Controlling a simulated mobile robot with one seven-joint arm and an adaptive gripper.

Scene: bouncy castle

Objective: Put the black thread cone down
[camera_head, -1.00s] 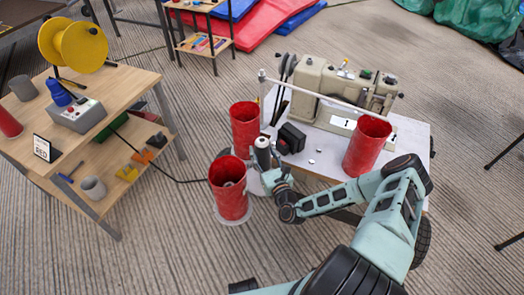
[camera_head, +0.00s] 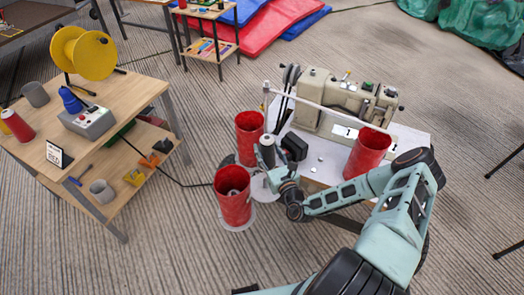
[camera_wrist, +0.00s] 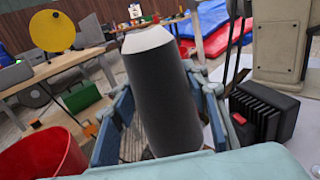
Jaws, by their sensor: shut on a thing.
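The black thread cone (camera_head: 266,152) is a dark, upright, slightly tapered cone with a pale top. In the wrist view the cone (camera_wrist: 162,95) stands between both fingers of my gripper (camera_wrist: 163,112), leaning slightly left in that picture. In the head view my gripper (camera_head: 276,176) is shut on it, at the left edge of the white sewing table (camera_head: 318,172). A pale round plate (camera_head: 262,188) shows below and beside it. The cone's lower end is hidden by my gripper, so I cannot tell whether it touches anything.
Red cylinders stand close by: one behind (camera_head: 250,136), one in front (camera_head: 234,206) with a grey thing inside, one on the table's right (camera_head: 367,154). A black box (camera_head: 294,147) sits right of the cone. The sewing machine (camera_head: 345,100) is behind. A wooden bench (camera_head: 110,115) stands left.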

